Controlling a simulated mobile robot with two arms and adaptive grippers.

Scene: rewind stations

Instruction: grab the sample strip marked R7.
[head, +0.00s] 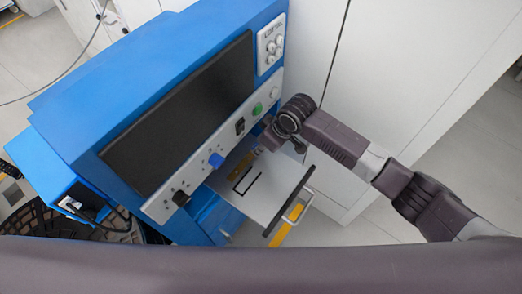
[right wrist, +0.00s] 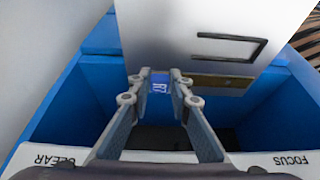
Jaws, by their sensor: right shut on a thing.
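The sample strip is a brown band (right wrist: 225,81) with a blue end label (right wrist: 160,84) that seems to read R7 in the right wrist view. My right gripper (right wrist: 162,76) is shut on this labelled end, one finger on each side. In the head view, my right gripper (head: 268,146) is at the right end of the blue machine's opening, and the brown strip (head: 239,165) runs left from it along the inner edge of the pulled-out tray. I cannot tell whether the strip is lifted or resting. My left gripper is not in view.
The pale tray (head: 272,196) with a black bracket outline sticks out of the blue machine (head: 110,95). A panel with knobs and buttons (head: 215,148) runs above it. White cabinets (head: 400,70) stand to the right. Open floor (head: 480,150) lies beyond my right arm.

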